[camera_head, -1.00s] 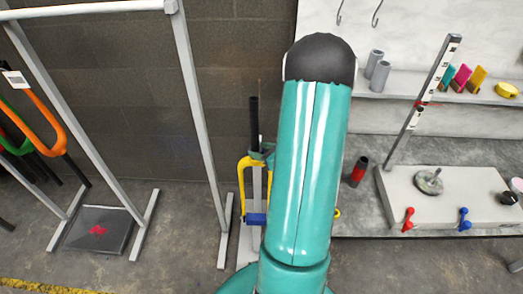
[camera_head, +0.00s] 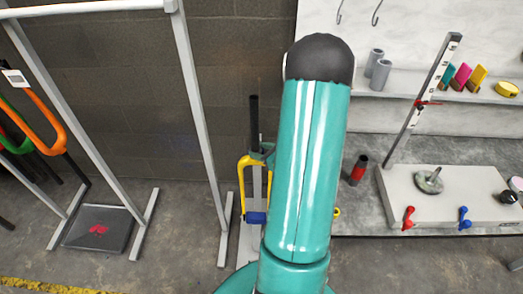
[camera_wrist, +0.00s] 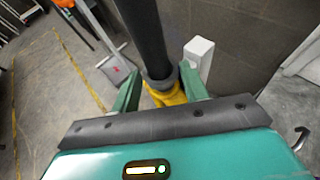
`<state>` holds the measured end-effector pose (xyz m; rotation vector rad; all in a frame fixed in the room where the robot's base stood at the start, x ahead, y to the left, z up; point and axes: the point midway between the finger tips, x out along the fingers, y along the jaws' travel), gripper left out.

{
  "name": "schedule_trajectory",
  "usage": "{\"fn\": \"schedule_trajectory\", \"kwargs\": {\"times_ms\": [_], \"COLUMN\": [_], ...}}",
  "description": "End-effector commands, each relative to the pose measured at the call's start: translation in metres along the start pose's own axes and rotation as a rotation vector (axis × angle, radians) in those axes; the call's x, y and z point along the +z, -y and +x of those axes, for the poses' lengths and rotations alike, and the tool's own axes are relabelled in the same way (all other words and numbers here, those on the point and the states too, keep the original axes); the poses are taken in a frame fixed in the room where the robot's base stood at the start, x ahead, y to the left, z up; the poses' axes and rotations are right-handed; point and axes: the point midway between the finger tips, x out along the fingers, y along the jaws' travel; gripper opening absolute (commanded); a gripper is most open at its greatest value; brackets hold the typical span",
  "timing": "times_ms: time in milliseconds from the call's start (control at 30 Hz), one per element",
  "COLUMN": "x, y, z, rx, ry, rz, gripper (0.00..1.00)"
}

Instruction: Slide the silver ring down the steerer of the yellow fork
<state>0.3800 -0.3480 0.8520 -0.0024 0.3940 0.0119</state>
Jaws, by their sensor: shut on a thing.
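The yellow fork (camera_head: 243,178) stands upright left of my arm in the head view, its black steerer (camera_head: 254,122) pointing up. A blue block (camera_head: 256,217) sits low at the fork. In the wrist view the steerer (camera_wrist: 145,35) runs down between my green fingers to the yellow crown (camera_wrist: 167,95). The silver ring (camera_wrist: 160,81) looks like a dull grey collar around the steerer, right at the crown. My gripper (camera_wrist: 160,88) is shut on it, one finger on each side. Whether the ring touches the crown is unclear. In the head view my arm hides most of the gripper.
A grey frame (camera_head: 190,90) stands left of the fork, with orange (camera_head: 42,122) and green forks beyond it. At right is a bench with a light plate (camera_head: 440,200), an upright scale (camera_head: 425,97) and a red-black tube (camera_head: 358,170). A block wall is behind.

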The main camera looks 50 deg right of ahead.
Motion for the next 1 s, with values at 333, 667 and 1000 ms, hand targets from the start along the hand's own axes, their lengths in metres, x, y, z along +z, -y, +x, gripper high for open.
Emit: {"fn": "schedule_trajectory", "kwargs": {"times_ms": [333, 667, 1000], "x": [-0.002, -0.002, -0.002], "y": [0.000, 0.000, 0.001], "z": [0.001, 0.001, -0.014], "rx": [0.000, 0.000, -0.003], "ry": [0.000, 0.000, -0.001], "rz": [0.000, 0.000, 0.000], "gripper": [0.23, 0.70, 0.70]}}
